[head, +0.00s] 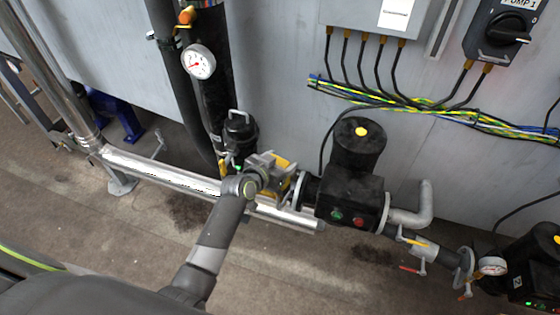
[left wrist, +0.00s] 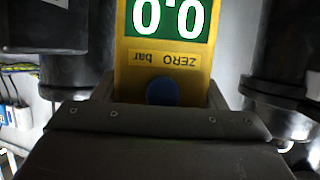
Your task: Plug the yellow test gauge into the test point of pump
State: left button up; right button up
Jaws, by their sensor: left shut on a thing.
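The yellow test gauge (left wrist: 196,62) fills the middle of the left wrist view, with a green display reading 0.0, upside-down "ZERO bar" lettering and a blue button. My left gripper (head: 268,168) is shut on it. In the head view the gauge (head: 286,175) shows partly behind the gripper, just left of the black pump (head: 350,188), which has a green and a red button. Whether the gauge touches the pump or a fitting cannot be told. The test point cannot be made out. My right gripper is not in view.
A black canister (head: 240,130) with a handle stands close left of my left gripper. A bright metal pipe (head: 160,169) runs beneath the gripper. A dial gauge (head: 199,62) hangs on the dark vertical pipe. A grey box (head: 375,18) with cables is on the wall. A second pump (head: 540,265) stands at lower right.

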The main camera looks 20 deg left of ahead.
pick_arm(q)
jog(key=shift+f+b, duration=1.55)
jog(key=shift+f, duration=0.25)
jog(key=o, duration=1.3)
jog(key=shift+c, duration=0.2)
jog(key=shift+s, duration=0.1)
jog(key=b+v, duration=0.1)
jog(key=v, duration=1.6)
jog(key=shift+r+b, duration=0.15)
jog(key=shift+b, duration=0.15)
